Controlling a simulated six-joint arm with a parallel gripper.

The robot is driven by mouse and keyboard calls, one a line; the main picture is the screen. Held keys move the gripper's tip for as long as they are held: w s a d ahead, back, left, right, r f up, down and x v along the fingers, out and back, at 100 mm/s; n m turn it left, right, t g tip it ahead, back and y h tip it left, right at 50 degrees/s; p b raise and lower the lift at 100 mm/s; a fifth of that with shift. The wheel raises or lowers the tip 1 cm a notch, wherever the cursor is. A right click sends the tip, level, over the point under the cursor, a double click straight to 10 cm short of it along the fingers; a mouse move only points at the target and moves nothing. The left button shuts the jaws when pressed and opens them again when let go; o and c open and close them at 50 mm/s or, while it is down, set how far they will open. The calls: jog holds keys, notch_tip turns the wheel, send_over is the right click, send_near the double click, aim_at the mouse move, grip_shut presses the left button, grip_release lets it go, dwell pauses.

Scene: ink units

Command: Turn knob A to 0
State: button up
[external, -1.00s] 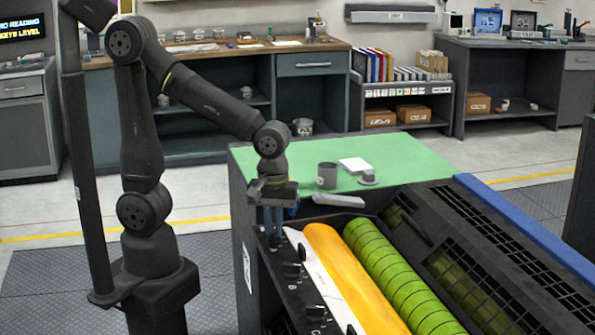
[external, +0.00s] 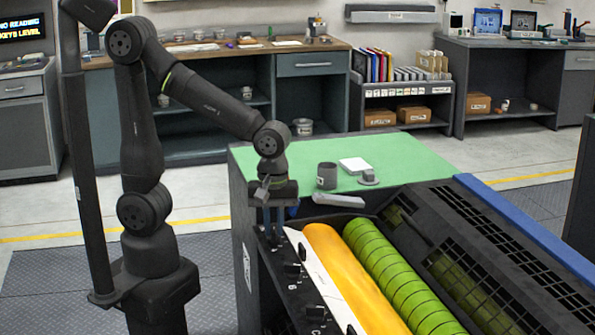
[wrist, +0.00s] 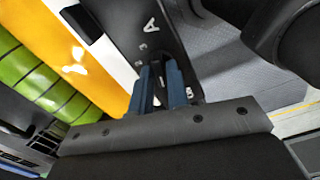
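Knob A is mostly hidden between the blue fingers of my gripper (external: 273,238), at the far end of the black control strip (external: 283,262). In the wrist view the fingertips (wrist: 163,72) point down at the strip and stand close together, with a narrow dark piece between them that looks like the knob. The white letter A (wrist: 150,25) and small scale digits show on the strip beside the fingers.
More black knobs (external: 292,270) sit along the strip towards the camera. A yellow roller (external: 345,275) and a green roller (external: 395,280) lie to its right. A grey mug (external: 327,176) and a white pad (external: 354,165) stand on the green top (external: 410,155) behind.

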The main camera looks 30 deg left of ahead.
aim_at(274, 230)
jog(key=shift+o, duration=1.3)
notch_tip(274, 230, up, 18)
jog(key=shift+f, duration=0.25)
jog(key=shift+f, duration=0.15)
notch_tip(274, 230, down, 17)
jog(key=shift+f, duration=0.1)
